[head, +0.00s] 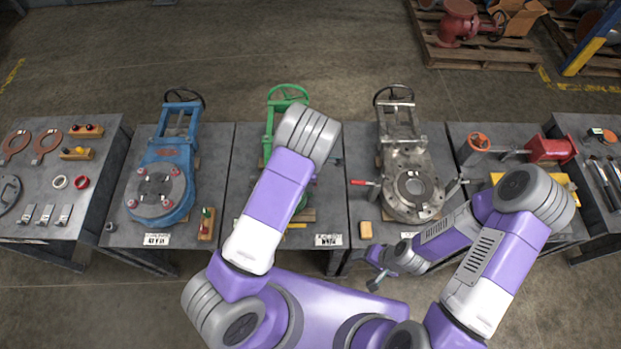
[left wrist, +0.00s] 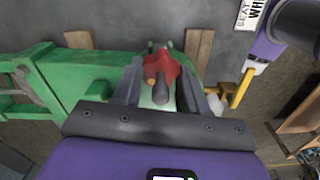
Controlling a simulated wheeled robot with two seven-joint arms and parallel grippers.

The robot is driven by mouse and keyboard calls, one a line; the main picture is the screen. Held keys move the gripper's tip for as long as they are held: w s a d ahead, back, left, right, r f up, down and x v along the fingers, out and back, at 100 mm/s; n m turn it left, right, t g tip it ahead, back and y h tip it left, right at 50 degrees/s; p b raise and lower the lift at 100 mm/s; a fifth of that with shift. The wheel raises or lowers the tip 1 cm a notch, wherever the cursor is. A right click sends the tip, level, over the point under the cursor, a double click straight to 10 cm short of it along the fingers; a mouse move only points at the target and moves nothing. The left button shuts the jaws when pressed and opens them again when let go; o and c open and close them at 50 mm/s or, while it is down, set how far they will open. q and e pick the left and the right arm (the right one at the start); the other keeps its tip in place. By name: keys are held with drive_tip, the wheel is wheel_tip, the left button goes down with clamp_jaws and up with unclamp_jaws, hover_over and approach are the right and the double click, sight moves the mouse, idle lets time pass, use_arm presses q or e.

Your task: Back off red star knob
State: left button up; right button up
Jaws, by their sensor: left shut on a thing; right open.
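The red star knob (left wrist: 164,74) is in the left wrist view, at the green valve (left wrist: 80,82). My left gripper (left wrist: 158,88) has its two fingers on either side of the knob and is shut on it. In the head view my left arm covers most of the green valve (head: 287,93), and the knob and left gripper are hidden behind it. My right gripper (head: 376,274) is open and empty in front of the table edge, below the grey valve. Its fingertips are small and hard to make out.
A blue valve (head: 175,155) stands on the table to the left, a bare metal valve (head: 413,187) to the right. A board with colored knobs (head: 207,224) lies left of my left arm.

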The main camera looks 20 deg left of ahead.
idle(0.3)
use_arm(q)
drive_tip(key=o, duration=1.1)
drive_tip(key=shift+c, duration=0.2)
wheel_tip(320, 180, up, 8)
drive_tip(key=shift+f+p, duration=0.2)
drive_tip(key=shift+p, duration=0.55)
